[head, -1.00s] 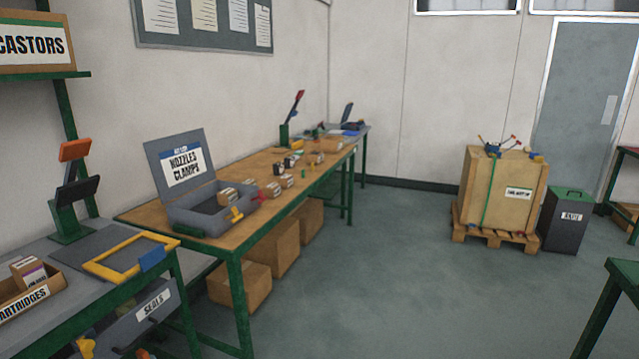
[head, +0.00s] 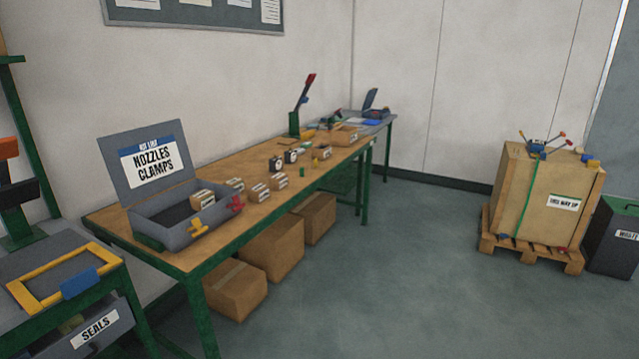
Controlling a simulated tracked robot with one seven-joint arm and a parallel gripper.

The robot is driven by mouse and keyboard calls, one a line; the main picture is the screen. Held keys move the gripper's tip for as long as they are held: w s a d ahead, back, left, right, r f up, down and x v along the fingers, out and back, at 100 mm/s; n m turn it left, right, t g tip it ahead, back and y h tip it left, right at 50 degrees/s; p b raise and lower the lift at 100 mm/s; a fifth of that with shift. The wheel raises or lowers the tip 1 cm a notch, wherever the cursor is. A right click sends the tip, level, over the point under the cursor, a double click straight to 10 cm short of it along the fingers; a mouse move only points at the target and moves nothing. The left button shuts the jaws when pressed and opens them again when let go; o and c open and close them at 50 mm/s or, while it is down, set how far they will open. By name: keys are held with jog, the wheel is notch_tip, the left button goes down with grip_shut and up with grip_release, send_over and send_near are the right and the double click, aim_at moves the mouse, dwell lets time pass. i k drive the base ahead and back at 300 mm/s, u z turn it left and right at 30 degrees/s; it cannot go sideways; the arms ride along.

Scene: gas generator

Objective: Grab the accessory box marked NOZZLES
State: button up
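An open grey case (head: 180,238) stands on the near end of the wooden bench. Its raised lid (head: 112,160) carries a card reading NOZZLES CLAMPS. A small brown labelled box (head: 203,200) is at the right part of the case. More small brown labelled boxes lie on the bench to the right of the case: one (head: 235,184), another (head: 259,193) and a third (head: 280,181). Their labels are too small to read, so I cannot tell which is marked NOZZLES. My gripper is not in view.
The wooden bench (head: 225,245) runs along the wall, with cartons (head: 272,250) beneath it. A grey table with a yellow frame (head: 65,280) and a SEALS drawer (head: 95,330) is at lower left. A crate (head: 545,200) stands on a pallet at right. The middle floor is clear.

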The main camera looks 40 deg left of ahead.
aim_at(278, 181)
jog(key=z, duration=0.05)
jog(key=i, duration=1.4)
jog(key=u, duration=2.35)
jog(key=i, duration=0.6)
jog(key=z, duration=0.1)
jog(key=k, duration=0.45)
jog(key=u, duration=0.2)
